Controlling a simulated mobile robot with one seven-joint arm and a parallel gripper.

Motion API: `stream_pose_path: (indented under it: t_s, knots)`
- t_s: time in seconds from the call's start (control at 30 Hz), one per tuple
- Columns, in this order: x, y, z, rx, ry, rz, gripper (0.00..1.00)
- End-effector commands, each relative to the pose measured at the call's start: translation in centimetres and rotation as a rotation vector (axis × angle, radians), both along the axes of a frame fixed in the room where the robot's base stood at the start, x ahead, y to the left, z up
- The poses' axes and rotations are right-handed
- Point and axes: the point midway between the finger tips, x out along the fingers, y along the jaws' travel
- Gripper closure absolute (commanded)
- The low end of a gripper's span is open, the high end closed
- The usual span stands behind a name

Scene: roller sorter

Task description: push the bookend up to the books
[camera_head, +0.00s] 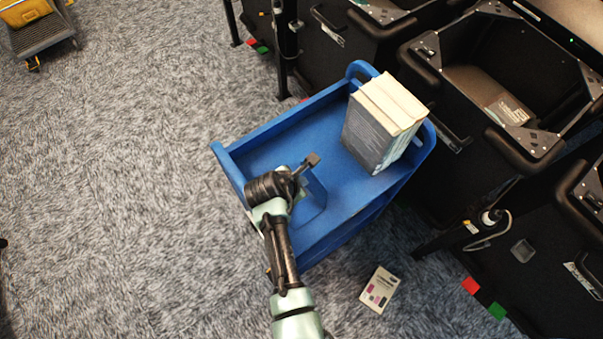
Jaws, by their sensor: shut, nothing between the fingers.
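Two thick books (373,137) with pale page edges and a dark grey cover stand upright side by side at the right end of the blue cart's top. The bookend (316,189) is a thin blue plate, much the same blue as the cart, left of the books with bare shelf between. My gripper (312,160) is shut and empty, over the cart beside the bookend's upper edge. I cannot tell whether it touches the bookend. My wrist and arm hide part of the bookend and the cart's near left side.
The blue cart (262,137) has raised edges. Black sorter bins (497,88) stand close behind and right of it. A book (380,289) lies on the carpet in front. A yellow bin (24,12) on a grey cart is far upper left. Carpet at left is clear.

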Motion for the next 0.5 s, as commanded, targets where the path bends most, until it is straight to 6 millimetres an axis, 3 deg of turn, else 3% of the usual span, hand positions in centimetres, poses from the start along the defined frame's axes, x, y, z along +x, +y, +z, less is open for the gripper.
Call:
stream_pose_path:
  t_s: [0.5]
  knots:
    - [0.1,0.0,-6.0,0.003,-0.003,-0.001,1.00]
